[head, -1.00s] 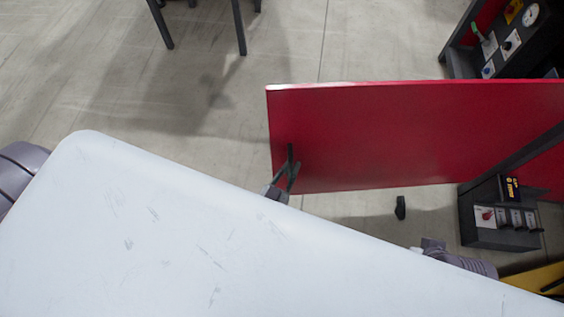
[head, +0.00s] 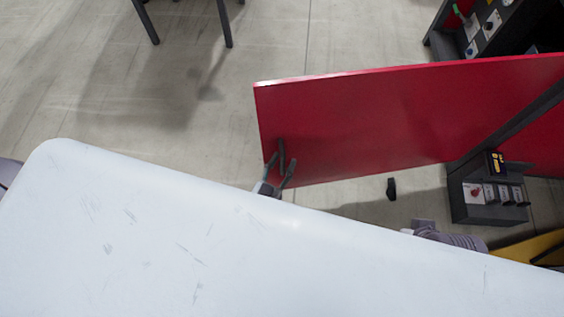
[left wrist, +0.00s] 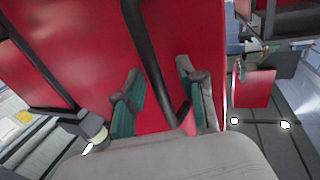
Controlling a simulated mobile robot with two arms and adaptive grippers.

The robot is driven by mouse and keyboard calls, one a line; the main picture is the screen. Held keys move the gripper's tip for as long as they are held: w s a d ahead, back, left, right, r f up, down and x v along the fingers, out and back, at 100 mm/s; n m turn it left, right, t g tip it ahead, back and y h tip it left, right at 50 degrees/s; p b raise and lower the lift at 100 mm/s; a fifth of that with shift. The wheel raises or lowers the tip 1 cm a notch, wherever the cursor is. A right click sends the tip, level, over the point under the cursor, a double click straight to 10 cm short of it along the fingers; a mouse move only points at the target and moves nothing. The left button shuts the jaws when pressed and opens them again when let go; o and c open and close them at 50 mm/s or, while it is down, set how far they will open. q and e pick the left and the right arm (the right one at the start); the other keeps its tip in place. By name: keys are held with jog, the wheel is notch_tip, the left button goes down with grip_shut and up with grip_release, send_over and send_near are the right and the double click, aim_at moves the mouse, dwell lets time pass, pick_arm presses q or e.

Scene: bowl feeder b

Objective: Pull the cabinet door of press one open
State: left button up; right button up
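The red cabinet door (head: 350,125) stands out across the floor in the head view, its free edge toward the left. A dark handle (head: 282,153) is on the door near its lower left corner. My left gripper (head: 279,172) is at this handle, with its two fingers spread to either side of it. In the left wrist view the green-padded fingers (left wrist: 155,98) of my left gripper are apart in front of the red panel (left wrist: 85,45), with a dark bar (left wrist: 150,55) running between them. I cannot tell whether they touch it. My right gripper is not recognisable in the head view.
A dark control box (head: 485,205) with switches stands at the right, below the door. Another dark panel with knobs (head: 480,30) is at the top right. A small dark object (head: 391,188) shows near the door's lower edge. The floor (head: 190,110) left of the door is clear.

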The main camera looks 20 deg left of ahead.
pick_arm(q)
jog(key=shift+s, duration=0.25)
jog(key=s+a, duration=0.1)
jog(key=s, duration=1)
jog(key=shift+s+a, duration=0.2)
jog(key=shift+a, duration=0.1)
jog(key=shift+w, duration=0.1)
